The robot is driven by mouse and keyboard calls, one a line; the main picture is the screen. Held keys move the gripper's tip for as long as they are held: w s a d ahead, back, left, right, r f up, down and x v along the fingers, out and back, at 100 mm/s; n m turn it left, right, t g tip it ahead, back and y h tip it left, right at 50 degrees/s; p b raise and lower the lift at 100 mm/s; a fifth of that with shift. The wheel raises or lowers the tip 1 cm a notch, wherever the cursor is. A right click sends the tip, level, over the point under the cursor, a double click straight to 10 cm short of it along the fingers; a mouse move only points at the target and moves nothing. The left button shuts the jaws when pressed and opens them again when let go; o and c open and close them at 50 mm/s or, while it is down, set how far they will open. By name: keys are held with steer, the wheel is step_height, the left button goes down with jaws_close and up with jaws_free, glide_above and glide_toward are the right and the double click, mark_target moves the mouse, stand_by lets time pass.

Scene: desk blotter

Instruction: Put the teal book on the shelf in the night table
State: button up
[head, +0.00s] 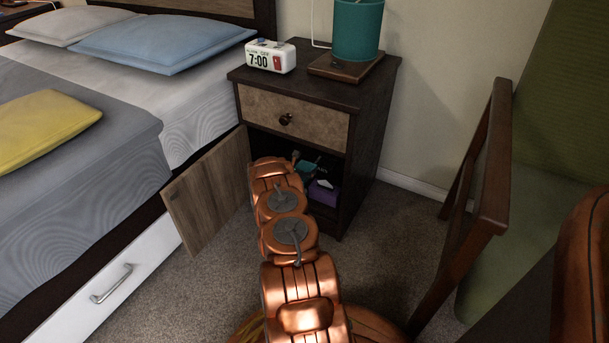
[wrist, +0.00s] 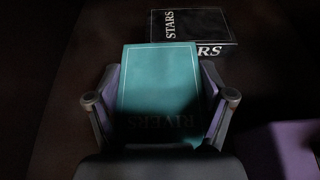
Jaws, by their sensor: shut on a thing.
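The night table (head: 372,110) is dark wood with a drawer on top and an open compartment below. My arm reaches into that compartment. The teal book (wrist: 158,75), lettered RIVERS, lies between the fingers of my gripper (wrist: 160,92) in the wrist view, with a finger against each side. A bit of the book shows as a teal patch inside the compartment in the head view (head: 307,167). My gripper is shut on it. Whether the book touches the shelf surface is too dark to tell.
A black book lettered STARS (wrist: 188,27) lies just beyond the teal book. A purple tissue box (head: 322,191) sits at the compartment's right. The cabinet door (head: 208,192) hangs open on the left. A clock (head: 270,57) and teal lamp (head: 357,30) stand on top. A chair (head: 485,200) is right.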

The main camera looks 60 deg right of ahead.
steer(key=shift+f, duration=0.85)
steer(key=shift+r, duration=0.1)
steer(key=o, duration=1.1)
steer(key=shift+o, duration=0.2)
steer(key=shift+a+r, duration=0.1)
steer(key=p+v, duration=0.4)
steer(key=v, duration=0.7)
steer(key=shift+s+a+r, duration=0.1)
steer(key=shift+a, duration=0.3)
